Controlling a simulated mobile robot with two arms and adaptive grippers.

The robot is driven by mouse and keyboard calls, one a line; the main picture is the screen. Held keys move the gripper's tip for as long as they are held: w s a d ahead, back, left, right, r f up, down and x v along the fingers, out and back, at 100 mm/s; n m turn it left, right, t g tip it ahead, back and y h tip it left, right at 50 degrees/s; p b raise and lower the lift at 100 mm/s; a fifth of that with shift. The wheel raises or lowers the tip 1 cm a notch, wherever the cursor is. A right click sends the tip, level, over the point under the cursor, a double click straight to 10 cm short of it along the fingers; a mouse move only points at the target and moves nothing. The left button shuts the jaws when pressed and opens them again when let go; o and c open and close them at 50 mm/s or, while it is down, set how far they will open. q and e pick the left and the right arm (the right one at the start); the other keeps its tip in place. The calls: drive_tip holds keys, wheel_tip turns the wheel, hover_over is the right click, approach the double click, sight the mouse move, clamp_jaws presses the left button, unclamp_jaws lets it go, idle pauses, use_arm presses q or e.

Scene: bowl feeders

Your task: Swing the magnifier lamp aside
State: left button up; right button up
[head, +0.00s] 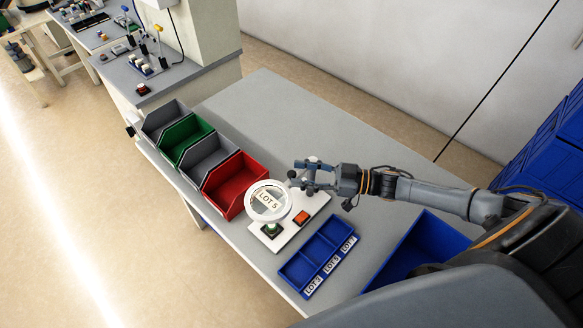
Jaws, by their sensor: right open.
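The magnifier lamp (289,205) has a round white ring head, seen over a white base plate (311,207) on the grey table. A "LOT 5" label shows within its ring. My right gripper (298,173) is open and empty, just behind and to the right of the lamp head. I cannot tell whether a finger touches the lamp. The lamp's arm is mostly hidden. My left gripper is out of view.
A red bin (237,183) stands close left, in a row with grey and green bins. A blue divided tray (318,254) lies in front. The table (270,105) is clear behind.

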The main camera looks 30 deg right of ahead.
sight(291, 173)
drive_tip(key=shift+x, duration=1.6)
clamp_jaws()
